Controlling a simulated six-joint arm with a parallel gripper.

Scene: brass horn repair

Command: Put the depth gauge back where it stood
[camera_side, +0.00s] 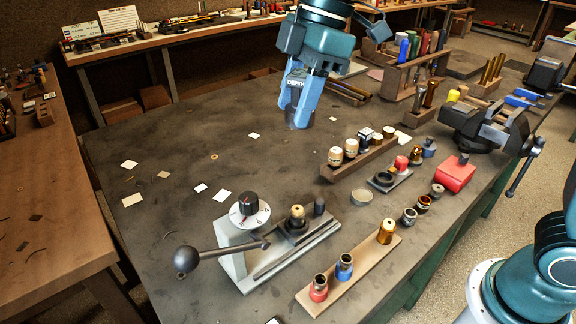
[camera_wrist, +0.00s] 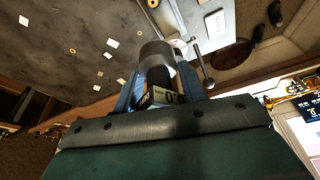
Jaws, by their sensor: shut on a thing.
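A lever press with a dial (camera_side: 250,212) stands at the front. A wooden rack (camera_side: 350,165) with several fittings is right of centre. A wooden strip (camera_side: 345,275) holds red, blue and brass pieces. A vise (camera_side: 490,125) is at right. Paper scraps lie on the mostly clear left area.

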